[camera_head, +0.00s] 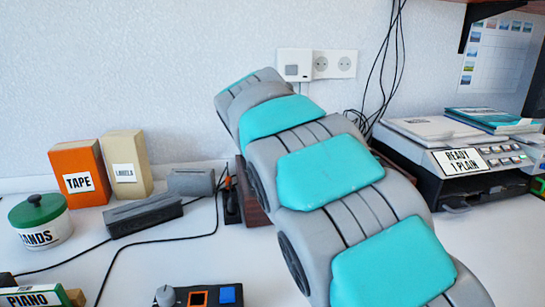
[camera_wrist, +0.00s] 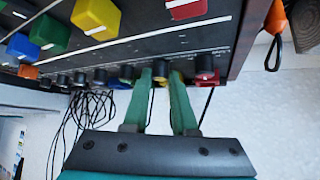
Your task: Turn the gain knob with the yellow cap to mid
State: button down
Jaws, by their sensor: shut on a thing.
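In the wrist view, my gripper (camera_wrist: 161,80) has its two green fingers at the lower row of small knobs on a dark control panel (camera_wrist: 135,56). A small dark knob (camera_wrist: 160,73) sits between the fingertips, and the gripper is shut on it. The knob's pointer and scale marks are too small to read. In the head view, my arm hides the gripper and most of the panel.
A red-capped knob (camera_wrist: 206,77) is just right of the fingers. Larger coloured caps, including a big yellow one (camera_wrist: 97,16), stand above. Cables (camera_wrist: 80,120) hang at the left. In the head view, a tape box (camera_head: 79,174) and a tray unit (camera_head: 465,160) flank my arm.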

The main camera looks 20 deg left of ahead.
jog(key=shift+d+n, duration=0.1)
jog(key=shift+n, duration=0.2)
jog(key=shift+r+n+y+p, duration=0.15)
jog(key=shift+n+y+p, duration=0.2)
jog(key=shift+n+y, duration=0.2)
jog(key=shift+d+n+g+y+p, duration=0.1)
jog(key=shift+n+g+y+p, duration=0.45)
jog(key=shift+n+y, duration=0.55)
jog(key=n+y, duration=0.1)
jog(key=n, duration=0.1)
jog(key=n+g+y, duration=0.1)
jog(key=n, duration=0.1)
jog(key=shift+w+d+g+p, duration=0.1)
jog(key=shift+w+g+p, duration=0.05)
jog(key=shift+g+p, duration=0.15)
jog(key=n+g, duration=0.1)
jog(key=n+g+y, duration=0.1)
jog(key=n, duration=0.1)
jog(key=n+g+y, duration=0.1)
jog(key=n, duration=0.1)
jog(key=shift+w+d, duration=0.2)
jog(key=shift+w, duration=0.1)
jog(key=shift+w+n+g+y, duration=0.1)
jog(key=shift+n+g+y, duration=0.35)
jog(key=shift+n+g, duration=1.15)
jog(key=shift+n, duration=0.45)
